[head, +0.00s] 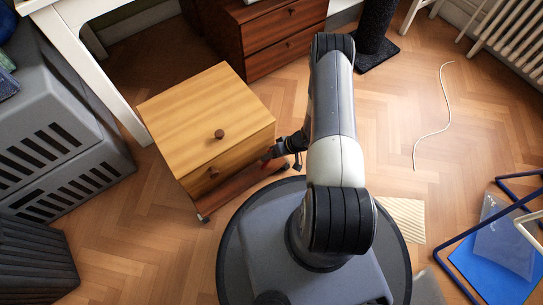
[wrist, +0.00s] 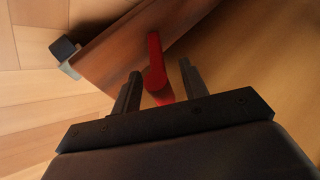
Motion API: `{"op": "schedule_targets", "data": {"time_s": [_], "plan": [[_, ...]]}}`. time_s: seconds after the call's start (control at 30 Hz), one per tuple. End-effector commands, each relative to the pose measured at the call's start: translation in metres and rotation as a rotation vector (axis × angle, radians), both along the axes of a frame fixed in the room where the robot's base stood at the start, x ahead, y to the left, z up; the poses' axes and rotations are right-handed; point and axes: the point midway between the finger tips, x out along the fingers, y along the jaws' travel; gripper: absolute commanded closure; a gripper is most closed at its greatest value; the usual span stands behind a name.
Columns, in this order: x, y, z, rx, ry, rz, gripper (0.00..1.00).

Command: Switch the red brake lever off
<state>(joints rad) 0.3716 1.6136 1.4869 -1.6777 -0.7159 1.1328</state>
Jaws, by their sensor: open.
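The red brake lever (wrist: 155,60) is in the middle of the wrist view, against the reddish-brown lower board of a small wooden cabinet (head: 208,115). My gripper (wrist: 160,70) is open, with one finger on each side of the lever. The lever's red length shows in the gap between the fingers, and its near end is partly hidden by the gripper's body. I cannot tell whether either finger touches it. In the head view my gripper (head: 281,153) is low at the cabinet's right front corner, and only a small bit of red shows there.
The cabinet stands on casters (head: 204,218). A darker drawer unit (head: 285,45) is behind it, and grey slatted crates (head: 55,125) are at the left. A blue-framed item (head: 490,265) lies at the right, and a white cord (head: 440,110) lies on open parquet.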

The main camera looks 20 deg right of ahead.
Motion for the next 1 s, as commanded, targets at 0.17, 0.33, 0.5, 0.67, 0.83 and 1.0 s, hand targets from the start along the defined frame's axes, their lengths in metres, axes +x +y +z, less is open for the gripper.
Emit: {"op": "schedule_targets", "data": {"time_s": [0.17,0.33,0.5,0.67,0.83,1.0], "plan": [[0.0001,0.0004,-0.0001,0.0,0.0,0.0,0.58],[0.0,0.0003,0.0,0.0,0.0,0.0,0.67],[-0.0001,0.0002,0.0,0.0,0.0,0.0,0.81],[-0.0001,0.0002,0.0,0.0,0.0,0.0,0.94],[-0.0001,0.0002,0.0,0.0,0.0,0.0,1.0],[-0.0001,0.0002,0.0,0.0,0.0,0.0,1.0]]}}
